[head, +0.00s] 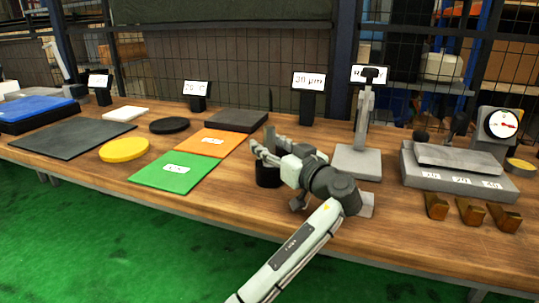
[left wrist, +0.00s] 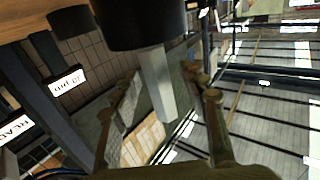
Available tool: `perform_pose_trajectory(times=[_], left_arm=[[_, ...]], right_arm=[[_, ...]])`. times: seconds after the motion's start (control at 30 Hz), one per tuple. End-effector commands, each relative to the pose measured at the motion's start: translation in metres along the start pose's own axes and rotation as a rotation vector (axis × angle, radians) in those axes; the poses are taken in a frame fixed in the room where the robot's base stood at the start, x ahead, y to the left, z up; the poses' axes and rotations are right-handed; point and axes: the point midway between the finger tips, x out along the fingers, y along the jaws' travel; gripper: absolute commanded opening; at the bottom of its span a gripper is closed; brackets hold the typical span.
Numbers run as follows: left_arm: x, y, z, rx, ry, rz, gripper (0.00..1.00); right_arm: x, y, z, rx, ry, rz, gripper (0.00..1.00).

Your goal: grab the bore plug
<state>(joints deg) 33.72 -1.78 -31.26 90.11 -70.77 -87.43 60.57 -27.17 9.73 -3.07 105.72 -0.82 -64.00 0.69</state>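What I take for the bore plug (head: 270,134) is a grey upright piece above a black cylinder (head: 267,177) on the wooden bench. In the left wrist view, the grey piece (left wrist: 157,85) juts from the black cylinder (left wrist: 140,22). I cannot tell whether the cylinder is part of the plug or its stand. My left gripper (head: 258,150) is at the grey piece, which also shows between its two fingers in the left wrist view (left wrist: 168,105). The fingers are apart, with gaps on both sides of the piece. My right gripper is not in view.
A green mat (head: 172,174) and an orange mat (head: 212,142) lie left of the gripper. A grey stand (head: 358,160) is close on the right, with a grey block (head: 455,172) and brown pieces (head: 470,210) farther right. Small displays (head: 308,82) line the back.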

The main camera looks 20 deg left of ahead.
Motion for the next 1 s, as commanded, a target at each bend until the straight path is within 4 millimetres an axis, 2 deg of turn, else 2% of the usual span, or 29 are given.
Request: perform_pose_trajectory(times=[0.03, 0.33, 0.8, 1.0], left_arm=[[0.000, 0.000, 0.000, 0.000, 0.000, 0.000, 0.36], [-0.001, 0.000, 0.000, 0.000, 0.000, 0.000, 0.00], [-0.001, 0.000, -0.003, -0.003, 0.002, 0.000, 0.00], [-0.001, 0.001, -0.018, -0.008, 0.003, 0.001, 0.00]], right_arm=[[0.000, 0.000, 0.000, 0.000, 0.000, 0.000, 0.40], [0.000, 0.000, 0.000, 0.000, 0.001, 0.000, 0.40], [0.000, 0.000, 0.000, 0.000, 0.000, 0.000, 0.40], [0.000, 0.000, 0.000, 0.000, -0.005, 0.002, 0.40]])
